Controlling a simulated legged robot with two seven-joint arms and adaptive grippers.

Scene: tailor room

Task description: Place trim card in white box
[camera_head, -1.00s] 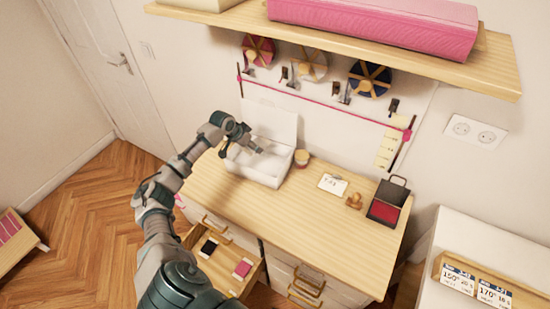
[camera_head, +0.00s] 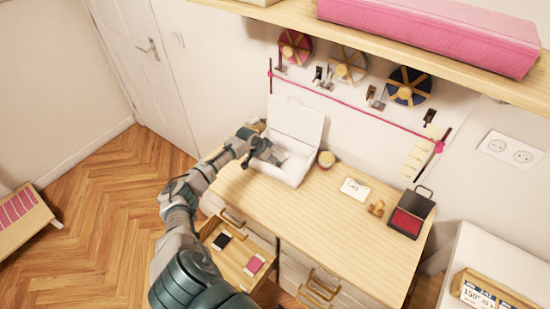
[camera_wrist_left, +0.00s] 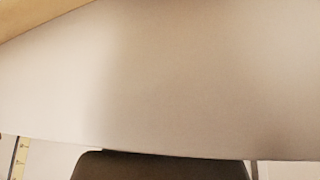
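The white box (camera_head: 292,177) stands on the back left of the wooden desk with its lid (camera_head: 297,119) raised. My left gripper (camera_head: 274,158) is at the box's opening, over its left part. Its fingers are too small to tell open from shut, and no card shows in them. In the open drawer (camera_head: 236,256) lie a black card (camera_head: 222,242) and a pink card (camera_head: 254,264). The left wrist view shows mostly a blurred pale surface (camera_wrist_left: 160,70), with a dark shape at the bottom edge. My right gripper is not in view.
A white label card (camera_head: 355,189), a wooden stamp (camera_head: 377,208) and an open red ink pad (camera_head: 406,222) lie farther right. Tape reels hang on the wall under a shelf (camera_head: 440,62). The desk's front middle is clear.

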